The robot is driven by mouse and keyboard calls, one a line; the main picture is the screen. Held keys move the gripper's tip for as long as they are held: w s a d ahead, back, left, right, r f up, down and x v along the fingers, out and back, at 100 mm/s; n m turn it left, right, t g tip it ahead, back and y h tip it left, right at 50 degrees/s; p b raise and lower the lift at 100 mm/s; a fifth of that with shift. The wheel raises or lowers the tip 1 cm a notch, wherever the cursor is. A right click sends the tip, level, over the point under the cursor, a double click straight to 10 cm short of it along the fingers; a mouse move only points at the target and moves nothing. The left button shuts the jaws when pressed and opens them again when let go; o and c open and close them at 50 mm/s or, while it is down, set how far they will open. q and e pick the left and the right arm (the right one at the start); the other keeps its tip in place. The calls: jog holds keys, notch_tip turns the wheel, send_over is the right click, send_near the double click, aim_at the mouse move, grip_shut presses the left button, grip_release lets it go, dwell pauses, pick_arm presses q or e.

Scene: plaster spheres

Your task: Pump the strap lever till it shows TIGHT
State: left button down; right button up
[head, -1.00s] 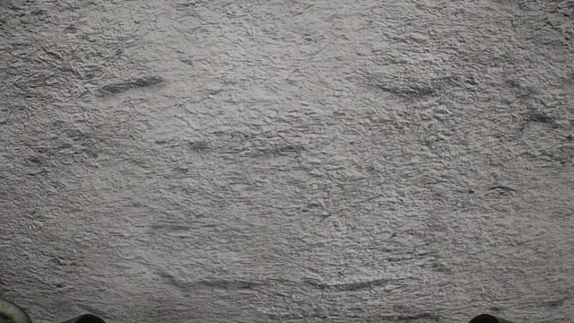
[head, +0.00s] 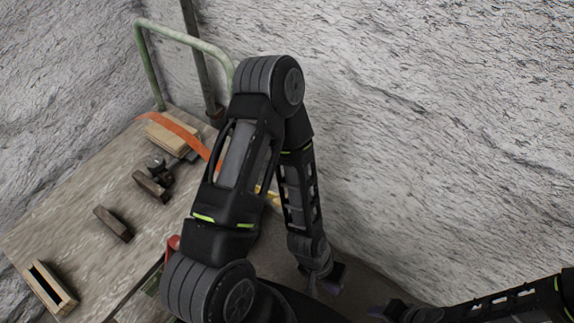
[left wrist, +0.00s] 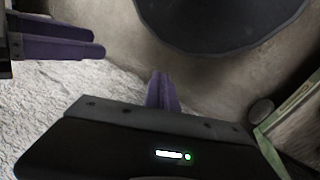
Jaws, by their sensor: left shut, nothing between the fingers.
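An orange strap (head: 178,131) crosses a small stack of wooden boards (head: 168,142) on a cart in the head view. It runs down to the right and passes behind my left arm. I cannot make out the strap lever or any TIGHT marking; my arm covers that part. My left gripper (head: 324,277) hangs low beside the cart, near the rock wall, away from the strap. In the left wrist view its purple fingers (left wrist: 162,91) are shut and empty. My right gripper (head: 390,310) is at the bottom; its jaw state is unclear.
The wooden cart deck (head: 75,205) carries dark brown blocks (head: 113,223) and a slotted wooden box (head: 47,290). A green rail (head: 148,65) stands at its far end. A red part (head: 172,245) shows at the near side. A rough grey wall (head: 430,130) fills the right.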

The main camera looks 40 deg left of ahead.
dwell(0.3)
pick_arm(q)
jog(key=w+a+r+m+t+b, duration=0.1)
jog(key=w+a+r, duration=0.25)
jog(key=w, duration=0.25)
jog(key=w+a+r+m+t+y+b, duration=0.1)
jog(key=w+a+r+t+b, duration=0.1)
jog(key=w+a, duration=0.3)
jog(key=w+a+r+t+b, duration=0.1)
jog(key=w+a+r, duration=0.15)
jog(key=w, duration=0.55)
jog(key=w+a+r+m+g+y+b, duration=0.1)
jog(key=a+r+m+y+b, duration=0.1)
jog(key=a+r+m, duration=0.8)
jog(key=s+a+m+g+y, duration=0.1)
jog(key=s+a+m+g, duration=0.2)
jog(key=s+a+m, duration=0.2)
jog(key=s+r+m, duration=0.1)
jog(key=m, duration=0.1)
jog(key=shift+s+a+m+g, duration=0.2)
jog(key=shift+s+m+g, duration=0.1)
jog(key=shift+s+g, duration=0.1)
